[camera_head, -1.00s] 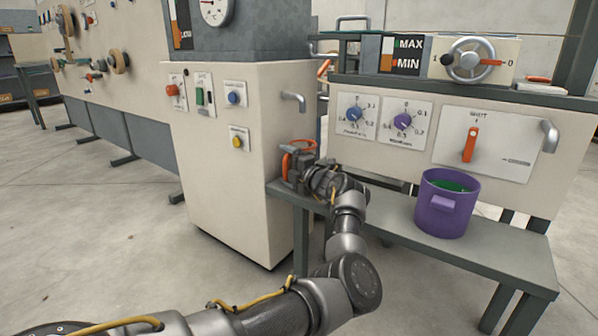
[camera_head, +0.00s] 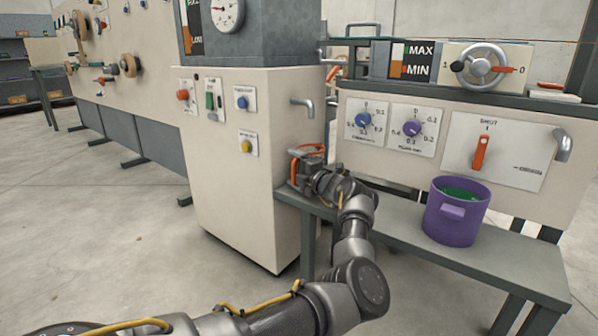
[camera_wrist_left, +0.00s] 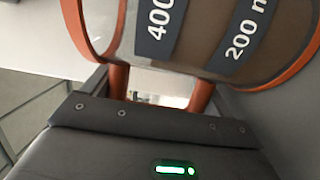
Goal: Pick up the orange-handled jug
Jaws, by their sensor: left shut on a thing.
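The orange-handled jug (camera_head: 311,147) is at the left end of the grey bench, beside the cream cabinet. In the head view only orange parts of it show clearly; my gripper hides most of it. My left gripper (camera_head: 301,172) is shut on the jug's handle. In the left wrist view the clear jug (camera_wrist_left: 198,40) fills the top, with an orange rim and dark labels reading 400 and 200. Two orange handle posts (camera_wrist_left: 119,82) run down from it towards the gripper body. I cannot tell whether the jug's base touches the bench. My right gripper is out of view.
A purple pot (camera_head: 455,212) with green contents stands on the grey bench (camera_head: 520,268). The cream cabinet (camera_head: 240,190) is close on the jug's left. A panel with dials and an orange switch (camera_head: 481,153) stands behind the bench. Bench space between jug and pot is partly free.

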